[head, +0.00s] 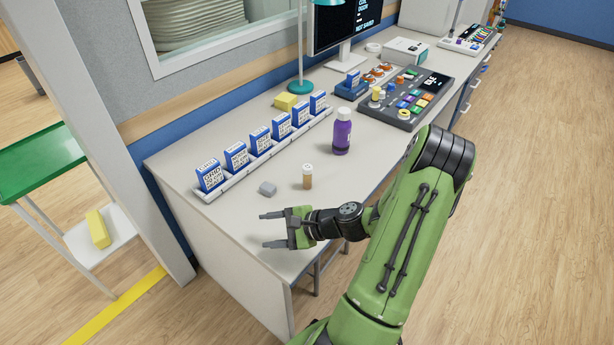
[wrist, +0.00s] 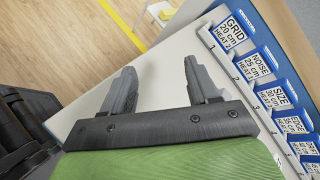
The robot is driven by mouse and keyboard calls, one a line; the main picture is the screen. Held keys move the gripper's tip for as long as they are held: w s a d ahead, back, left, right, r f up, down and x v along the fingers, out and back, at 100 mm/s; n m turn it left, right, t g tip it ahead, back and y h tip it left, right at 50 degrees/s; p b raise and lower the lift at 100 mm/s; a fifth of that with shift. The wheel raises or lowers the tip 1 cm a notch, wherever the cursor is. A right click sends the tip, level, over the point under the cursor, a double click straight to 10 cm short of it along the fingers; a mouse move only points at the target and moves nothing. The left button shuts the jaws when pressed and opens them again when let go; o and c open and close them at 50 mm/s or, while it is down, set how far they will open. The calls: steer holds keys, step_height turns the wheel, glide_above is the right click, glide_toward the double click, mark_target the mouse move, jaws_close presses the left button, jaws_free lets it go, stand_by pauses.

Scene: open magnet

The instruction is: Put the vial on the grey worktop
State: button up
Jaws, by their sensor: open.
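A small amber vial (head: 307,182) with a pale cap stands upright on the grey worktop (head: 345,172) in the head view. My gripper (head: 271,230) is open and empty. It is over the near left end of the worktop, in front of the vial and apart from it. The wrist view shows my gripper's two spread fingers (wrist: 157,85) with only bare worktop (wrist: 155,65) between them. The vial is not in the wrist view.
A rack (head: 263,160) of several blue cards lines the back edge; the cards also show in the wrist view (wrist: 275,97). A small grey block (head: 267,188) and a purple bottle (head: 342,137) stand near the vial. A button panel (head: 405,97) is farther right.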

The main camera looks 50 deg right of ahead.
mark_target(310, 178)
steer(key=d+m+t+h, duration=0.1)
steer(key=d+m, duration=0.1)
steer(key=s+d+m+t+h, duration=0.1)
steer(key=d+m+t, duration=0.1)
steer(key=d+m, duration=0.1)
steer(key=d+f+m+t+h, duration=0.1)
steer(key=d+m, duration=0.1)
steer(key=m, duration=0.1)
steer(key=shift+s+d+t+h, duration=0.2)
steer(key=shift+d+t+h, duration=0.1)
steer(key=shift+d+h, duration=0.1)
steer(key=s+d+m+h, duration=0.1)
steer(key=d+m+h, duration=0.1)
steer(key=d+m, duration=0.1)
steer(key=s+d+f+m+t+h, duration=0.1)
steer(key=s+d+m+h, duration=0.1)
steer(key=d+m+h, duration=0.1)
steer(key=s+d+m+h, duration=0.2)
steer(key=d+m+h, duration=0.1)
steer(key=m, duration=0.1)
steer(key=shift+f+t, duration=0.3)
steer(key=b+x, duration=0.2)
steer(key=x, duration=1.3)
steer(key=shift+w+d+b, duration=0.1)
steer(key=shift+w+b, duration=0.2)
jaws_close()
step_height(310, 178, up, 10)
steer(key=p, duration=0.4)
steer(key=shift+r, duration=0.15)
